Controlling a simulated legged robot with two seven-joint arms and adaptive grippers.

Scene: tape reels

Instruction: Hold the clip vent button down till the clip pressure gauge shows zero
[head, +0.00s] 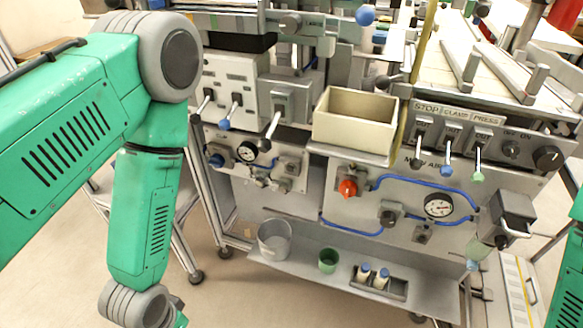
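Two round white gauges are on the machine front. One gauge (438,206) is on the right lower panel, joined to blue hose; it has a red needle, but its reading is too small to tell. A smaller gauge (247,151) is on the left panel. I cannot read which one is the clip pressure gauge. A small grey fitting (422,235) sits below the right gauge, and another (291,168) is right of the left gauge. I cannot tell which part is the clip vent button. My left arm hangs at the left; both grippers are outside the view.
A red knob (348,187) and a dark valve block (391,213) are on the right panel. A beige bin (354,118) stands above. A metal bucket (274,240), green cup (328,261) and small bottles stand on the lower shelf (300,270). Levers stick out above both panels.

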